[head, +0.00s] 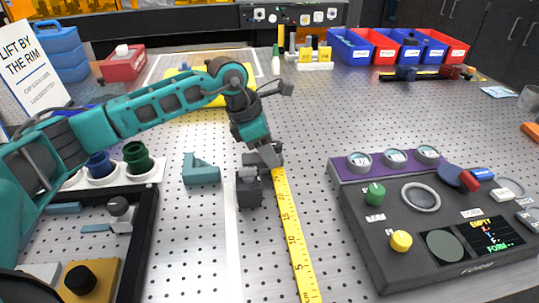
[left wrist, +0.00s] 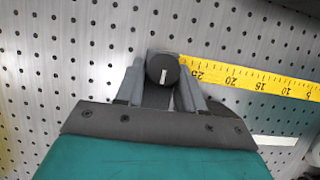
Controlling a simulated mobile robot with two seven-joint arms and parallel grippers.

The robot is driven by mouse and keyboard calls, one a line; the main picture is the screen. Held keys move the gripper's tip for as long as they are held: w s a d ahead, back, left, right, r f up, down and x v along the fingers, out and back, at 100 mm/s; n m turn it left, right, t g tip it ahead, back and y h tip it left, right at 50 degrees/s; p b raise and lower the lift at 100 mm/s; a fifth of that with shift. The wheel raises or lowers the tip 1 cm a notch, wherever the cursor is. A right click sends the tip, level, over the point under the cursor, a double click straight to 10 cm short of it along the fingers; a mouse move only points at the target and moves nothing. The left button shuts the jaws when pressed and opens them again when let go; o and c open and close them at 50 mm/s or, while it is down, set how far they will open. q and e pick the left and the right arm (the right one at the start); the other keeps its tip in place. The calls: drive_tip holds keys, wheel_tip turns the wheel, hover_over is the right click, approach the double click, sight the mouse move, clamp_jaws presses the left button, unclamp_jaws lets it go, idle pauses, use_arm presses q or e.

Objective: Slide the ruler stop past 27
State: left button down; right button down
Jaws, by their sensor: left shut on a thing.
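The yellow ruler (head: 287,215) lies on the perforated metal table, its numbers rising away from me. The ruler stop (head: 249,190) is a dark block at the left side of the ruler's far part. My left gripper (head: 264,155) reaches down over it. In the left wrist view, my left gripper (left wrist: 163,82) is shut on the stop's round black knob (left wrist: 162,69), which has a white line. The knob is beyond the printed 25, by the ruler's end (left wrist: 186,63). The exact reading at the stop is hidden. My right gripper is not in view.
A grey control panel (head: 378,262) with knobs and gauges stands at the right. A teal bracket (head: 203,171) sits left of the stop. A black-edged tray (head: 141,240) is at the left. Red and blue bins (head: 383,50) stand at the back right. Bare table lies between ruler and panel.

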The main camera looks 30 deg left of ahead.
use_arm(q)
drive_tip(key=c, duration=0.7)
unclamp_jaws()
drive_tip(key=shift+r, duration=0.1)
drive_tip(key=v, duration=1.2)
drive_tip(key=shift+s+a+r, duration=0.1)
drive_tip(key=shift+a+r, duration=0.05)
drive_tip(key=shift+r, duration=0.15)
